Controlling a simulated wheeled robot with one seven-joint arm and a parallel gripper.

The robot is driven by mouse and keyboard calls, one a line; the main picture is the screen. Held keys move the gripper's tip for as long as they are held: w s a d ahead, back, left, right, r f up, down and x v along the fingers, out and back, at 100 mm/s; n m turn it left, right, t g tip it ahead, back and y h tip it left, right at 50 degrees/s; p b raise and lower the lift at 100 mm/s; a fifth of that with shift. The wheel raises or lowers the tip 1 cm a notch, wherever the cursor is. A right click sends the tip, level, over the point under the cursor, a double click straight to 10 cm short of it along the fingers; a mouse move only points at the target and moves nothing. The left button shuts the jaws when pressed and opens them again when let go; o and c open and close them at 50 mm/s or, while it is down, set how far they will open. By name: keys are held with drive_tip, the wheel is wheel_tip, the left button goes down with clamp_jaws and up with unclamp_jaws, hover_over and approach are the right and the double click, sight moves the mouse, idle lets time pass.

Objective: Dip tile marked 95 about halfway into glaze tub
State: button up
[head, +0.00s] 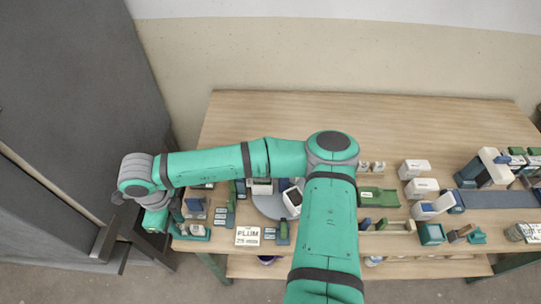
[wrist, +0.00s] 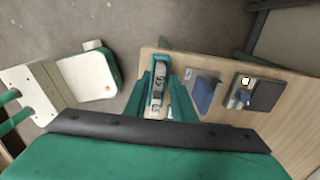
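My gripper (head: 155,221) points down at the left end of the table, beside a small teal rack (head: 194,234). In the wrist view my gripper (wrist: 161,78) shows two teal fingers, apart. Between them is a narrow, pale, upright piece (wrist: 158,88) with dark marks. I cannot read a 95 on it, and contact with the fingers is not clear. A small blue piece (wrist: 203,94) stands on a pale base to its right. I cannot identify the glaze tub with certainty; my arm hides part of the table.
A card reading PLUM (head: 248,236) lies at the front edge. A grey round disc (head: 268,202) with a white box (head: 293,198) is partly behind my arm. The table's back (head: 400,125) is clear.

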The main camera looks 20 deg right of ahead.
drive_tip(key=shift+s, duration=0.1)
clamp_jaws()
drive_tip(key=shift+w+r, duration=0.2)
drive_tip(key=shift+r, duration=2.8)
drive_tip(key=shift+s+a+r, duration=0.1)
drive_tip(key=shift+a+r, duration=0.05)
drive_tip(key=shift+r, duration=0.6)
drive_tip(key=shift+d, duration=0.2)
drive_tip(key=shift+a, duration=0.15)
